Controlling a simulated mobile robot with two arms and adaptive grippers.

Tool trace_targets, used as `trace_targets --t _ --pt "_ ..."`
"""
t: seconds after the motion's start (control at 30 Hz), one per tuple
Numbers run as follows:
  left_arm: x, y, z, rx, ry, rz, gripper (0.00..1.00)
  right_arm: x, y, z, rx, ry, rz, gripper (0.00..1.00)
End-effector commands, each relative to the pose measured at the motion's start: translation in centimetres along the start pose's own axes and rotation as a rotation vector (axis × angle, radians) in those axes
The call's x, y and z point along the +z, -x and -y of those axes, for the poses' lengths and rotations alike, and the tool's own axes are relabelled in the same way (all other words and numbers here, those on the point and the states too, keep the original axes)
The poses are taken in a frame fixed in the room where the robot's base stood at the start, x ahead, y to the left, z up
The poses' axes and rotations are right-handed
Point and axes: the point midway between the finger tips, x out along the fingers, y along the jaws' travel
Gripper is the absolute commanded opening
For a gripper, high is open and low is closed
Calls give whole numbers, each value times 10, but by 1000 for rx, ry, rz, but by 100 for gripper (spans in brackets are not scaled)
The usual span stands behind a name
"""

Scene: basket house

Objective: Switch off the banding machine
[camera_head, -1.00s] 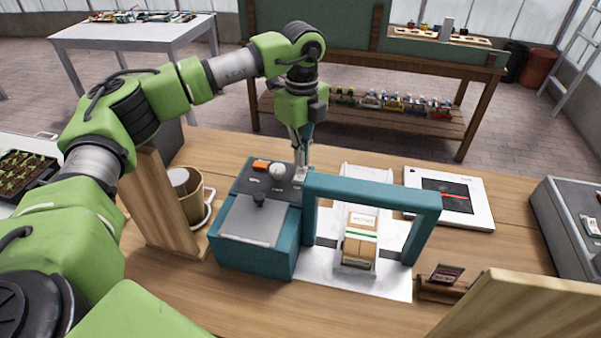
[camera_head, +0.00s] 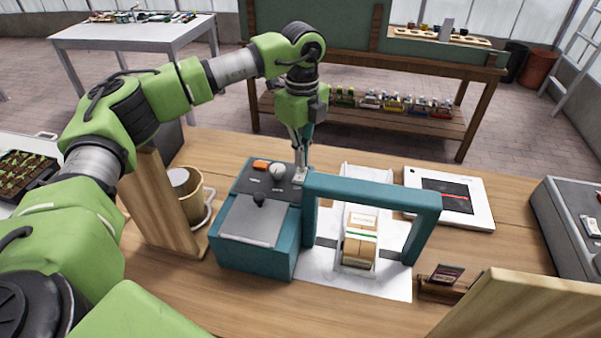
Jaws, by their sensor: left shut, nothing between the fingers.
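The teal banding machine (camera_head: 258,256) stands on the wooden table, with a teal arch (camera_head: 372,190) on its right side. Its dark top panel carries an orange switch (camera_head: 261,165), a pale round knob (camera_head: 277,170) and a small black knob (camera_head: 259,199) on a grey plate. My left gripper (camera_head: 299,178) points down at the panel's right back edge, just right of the pale knob. It is shut and empty; whether its tips touch the panel I cannot tell. A banded stack of boxes (camera_head: 360,247) sits under the arch. My right gripper is not in view.
A white tablet-like device (camera_head: 449,198) lies right of the arch. A small card holder (camera_head: 445,284) stands at the front right. A grey box (camera_head: 570,225) is at the right edge.

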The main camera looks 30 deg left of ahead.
Motion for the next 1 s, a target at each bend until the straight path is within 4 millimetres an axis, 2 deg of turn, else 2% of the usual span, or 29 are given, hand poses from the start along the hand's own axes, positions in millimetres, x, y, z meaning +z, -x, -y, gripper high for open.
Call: trace_targets --t 1.0 --pt "0 -16 0 0 0 0 0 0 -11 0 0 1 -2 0"
